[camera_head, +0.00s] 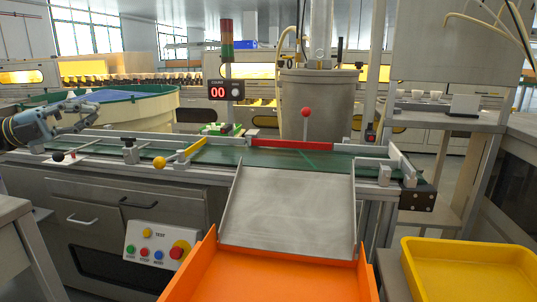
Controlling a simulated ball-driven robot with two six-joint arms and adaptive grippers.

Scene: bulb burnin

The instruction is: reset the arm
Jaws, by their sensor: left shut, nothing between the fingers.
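My left gripper (88,116) shows at the left edge of the view, above the far-left part of the conveyor bench. It is shut and holds nothing. It is raised over the bench near a black-knobbed lever (58,156). A yellow arm (190,151) lies slantwise across the green belt (262,157), with a yellow ball knob (160,162) at its near end. A red bar (290,144) lies along the back of the belt, and a red ball-topped lever (305,113) stands upright behind it. My right gripper is out of view.
A metal chute (290,205) slopes from the belt into an orange tray (270,272). A yellow tray (475,270) stands at the lower right. A counter display (225,90) reads 00. A button panel (160,246) is on the bench front. A grey bin (318,105) stands behind.

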